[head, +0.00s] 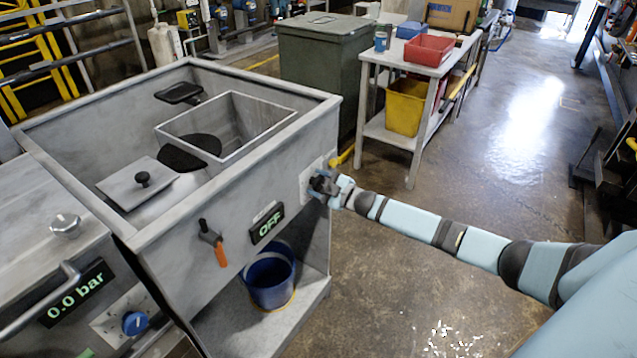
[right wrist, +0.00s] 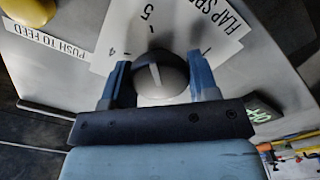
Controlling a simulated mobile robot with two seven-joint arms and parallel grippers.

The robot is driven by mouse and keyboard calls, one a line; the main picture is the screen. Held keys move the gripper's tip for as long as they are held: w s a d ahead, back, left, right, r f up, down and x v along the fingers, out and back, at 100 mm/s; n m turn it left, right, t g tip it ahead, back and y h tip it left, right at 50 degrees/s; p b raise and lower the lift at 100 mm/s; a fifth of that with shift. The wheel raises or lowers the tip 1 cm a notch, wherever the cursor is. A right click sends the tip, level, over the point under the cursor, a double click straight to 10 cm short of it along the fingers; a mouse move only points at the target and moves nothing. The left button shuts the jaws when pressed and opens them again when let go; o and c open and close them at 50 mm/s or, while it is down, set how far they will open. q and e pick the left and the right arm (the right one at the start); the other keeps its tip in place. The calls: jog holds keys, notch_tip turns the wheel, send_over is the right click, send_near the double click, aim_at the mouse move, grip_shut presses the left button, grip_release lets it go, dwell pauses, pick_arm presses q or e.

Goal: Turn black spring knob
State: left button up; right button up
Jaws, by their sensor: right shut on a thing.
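The black spring knob (right wrist: 162,78) shows in the right wrist view, round and dark with a pale pointer line. It sits on a white dial plate (right wrist: 118,38) with numbers and the partly cut-off words "FLAP SP". My right gripper (right wrist: 158,66) has its blue fingers on either side of the knob and is shut on it. In the head view my right gripper (head: 323,184) is at the right end of the compactor's front panel and hides the knob there. My left gripper is out of view.
The grey compactor (head: 185,235) has an orange-tipped lever (head: 212,243) and an "OFF" display (head: 267,223) left of my gripper. A blue bucket (head: 269,280) stands below. A yellow button (right wrist: 28,10) is near the knob. A white table (head: 430,69) stands behind; floor at right is clear.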

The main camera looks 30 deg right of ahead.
dwell(0.3)
jog(key=o, duration=0.9)
jog(key=v, duration=1.4)
